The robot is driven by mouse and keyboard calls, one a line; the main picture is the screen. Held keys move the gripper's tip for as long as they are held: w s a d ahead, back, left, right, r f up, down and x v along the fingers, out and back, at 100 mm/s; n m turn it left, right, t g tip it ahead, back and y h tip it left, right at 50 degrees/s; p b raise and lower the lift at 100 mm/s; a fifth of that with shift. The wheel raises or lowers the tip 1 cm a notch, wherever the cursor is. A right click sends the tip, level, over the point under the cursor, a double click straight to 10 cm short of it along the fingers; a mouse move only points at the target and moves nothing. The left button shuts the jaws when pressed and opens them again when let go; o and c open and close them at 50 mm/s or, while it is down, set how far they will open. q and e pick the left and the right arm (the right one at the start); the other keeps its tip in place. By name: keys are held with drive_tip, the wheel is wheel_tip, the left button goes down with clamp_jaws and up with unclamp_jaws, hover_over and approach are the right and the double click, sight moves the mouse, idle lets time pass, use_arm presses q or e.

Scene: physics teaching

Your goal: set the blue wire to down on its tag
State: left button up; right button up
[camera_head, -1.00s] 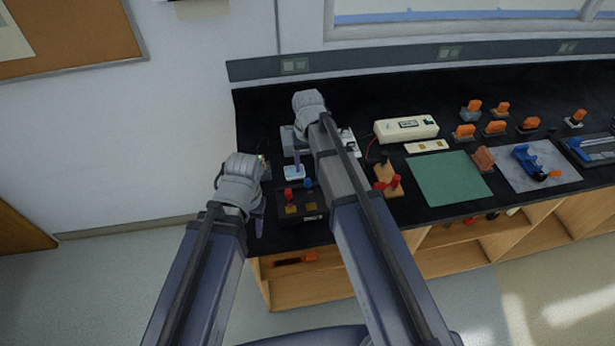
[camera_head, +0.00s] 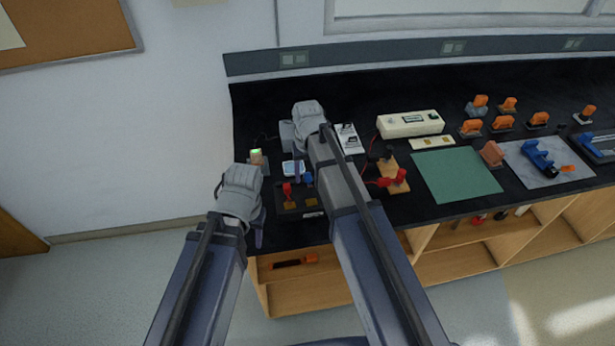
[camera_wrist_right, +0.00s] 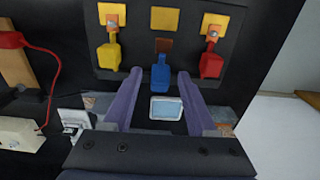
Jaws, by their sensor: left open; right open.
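The blue wire end (camera_wrist_right: 160,72) sits on a black panel (camera_wrist_right: 133,45) in the right wrist view, between a yellow one (camera_wrist_right: 109,57) and a red one (camera_wrist_right: 210,65). Beyond it are a bare brown patch and its yellow tag (camera_wrist_right: 163,19); the blue end is apart from that tag. The blue end also shows in the head view (camera_head: 307,178). My right gripper (camera_wrist_right: 160,75) is open, its fingers either side of the blue end; contact cannot be told. My left gripper (camera_head: 260,229) is open beside the panel's left edge; its fingers are partly hidden.
A small device with a green light (camera_head: 257,155) stands left of the panel. A white-and-blue piece (camera_wrist_right: 166,108) lies between my right fingers in the wrist view. A wooden block with red parts (camera_head: 395,175) and a green mat (camera_head: 455,174) lie to the right.

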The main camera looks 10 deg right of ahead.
clamp_jaws()
idle(0.3)
idle(1.1)
